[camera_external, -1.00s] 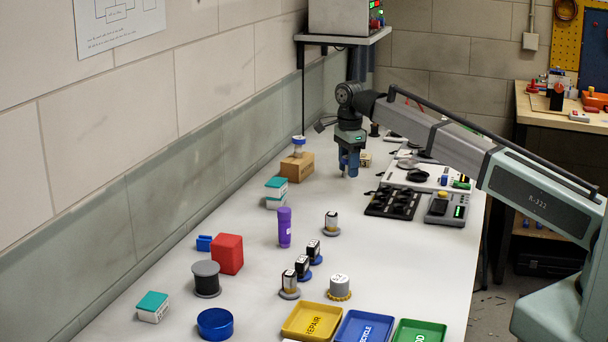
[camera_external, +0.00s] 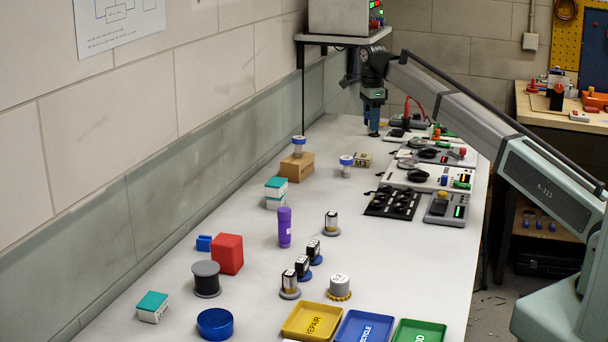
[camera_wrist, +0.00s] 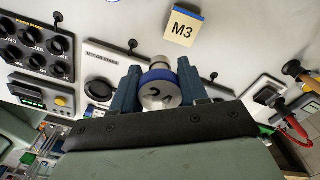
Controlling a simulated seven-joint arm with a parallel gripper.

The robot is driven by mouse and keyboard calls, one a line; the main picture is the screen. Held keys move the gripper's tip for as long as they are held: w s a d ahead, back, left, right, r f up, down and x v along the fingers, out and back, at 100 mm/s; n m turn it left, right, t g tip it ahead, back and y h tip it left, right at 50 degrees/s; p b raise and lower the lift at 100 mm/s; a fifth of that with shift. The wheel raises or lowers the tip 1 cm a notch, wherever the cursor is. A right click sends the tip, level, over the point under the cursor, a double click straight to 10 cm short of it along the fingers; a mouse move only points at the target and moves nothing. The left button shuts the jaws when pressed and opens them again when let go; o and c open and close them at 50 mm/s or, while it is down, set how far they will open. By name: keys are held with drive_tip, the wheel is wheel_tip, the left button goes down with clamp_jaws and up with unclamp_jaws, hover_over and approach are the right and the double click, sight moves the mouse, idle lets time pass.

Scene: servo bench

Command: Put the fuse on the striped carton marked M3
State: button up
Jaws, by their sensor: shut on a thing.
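My gripper (camera_external: 374,122) is at the far part of the bench, low over the top. In the wrist view its two blue fingers (camera_wrist: 158,90) are shut on the fuse (camera_wrist: 158,95), a cylinder with a blue band and a silver end bearing dark marks. In the external view the fingers mostly hide it, and I cannot tell if it touches the bench. The small tan carton marked M3 (camera_external: 361,159) lies on the bench nearer the camera and slightly left of the gripper. In the wrist view this carton (camera_wrist: 183,27) is beyond the fingers, with nothing on it.
A clear cylinder with a blue band (camera_external: 346,166) stands beside the M3 carton. A similar one (camera_external: 298,146) stands on a larger brown carton (camera_external: 295,168). Panels with black knobs (camera_external: 392,201) and meters line the right side. The wall bounds the left.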

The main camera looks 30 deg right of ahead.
drive_tip(key=r+n, duration=0.1)
hover_over(362, 156)
drive_tip(key=shift+n, duration=0.7)
drive_tip(key=shift+f, duration=5)
drive_tip(key=shift+f, duration=0.1)
drive_tip(key=o, duration=1.1)
drive_tip(key=shift+c, duration=0.2)
wheel_tip(362, 156, up, 12)
